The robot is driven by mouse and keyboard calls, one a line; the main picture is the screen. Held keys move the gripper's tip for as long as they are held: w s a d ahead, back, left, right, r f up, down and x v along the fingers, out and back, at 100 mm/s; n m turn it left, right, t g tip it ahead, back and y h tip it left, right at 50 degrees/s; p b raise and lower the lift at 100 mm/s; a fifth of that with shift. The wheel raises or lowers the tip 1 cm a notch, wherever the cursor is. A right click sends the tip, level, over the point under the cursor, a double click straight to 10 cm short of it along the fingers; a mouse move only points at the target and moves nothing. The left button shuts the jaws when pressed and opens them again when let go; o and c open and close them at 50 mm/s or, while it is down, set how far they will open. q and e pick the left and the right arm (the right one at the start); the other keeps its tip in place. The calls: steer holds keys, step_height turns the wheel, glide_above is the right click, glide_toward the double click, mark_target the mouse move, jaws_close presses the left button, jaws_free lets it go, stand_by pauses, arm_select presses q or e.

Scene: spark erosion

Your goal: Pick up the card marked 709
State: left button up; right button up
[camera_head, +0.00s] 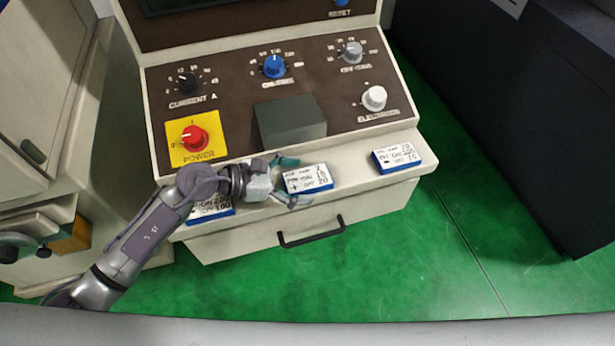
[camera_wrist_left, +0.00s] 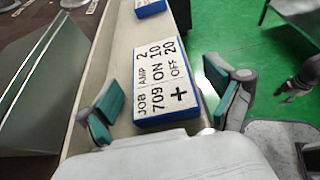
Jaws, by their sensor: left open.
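The card marked 709 (camera_wrist_left: 163,85) is a white-topped block with blue sides. In the left wrist view its text reads JOB 709, AMP 2, ON 10, OFF 20, with a plus sign. In the head view this card (camera_head: 307,179) lies on the ledge of the machine panel, in the middle. My left gripper (camera_head: 291,180) is open at the card's left end. In the left wrist view the teal-padded fingers of the left gripper (camera_wrist_left: 163,103) stand on either side of the card's near end, apart from it.
A second card (camera_head: 397,158) lies on the ledge to the right. A third card (camera_head: 211,208) lies to the left, partly under my arm. The control panel (camera_head: 230,101) with knobs and a dark green block (camera_head: 291,121) rises behind. A drawer handle (camera_head: 311,232) sits below.

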arm_select(q)
steer(key=c, duration=1.3)
steer(key=shift+r, duration=0.1)
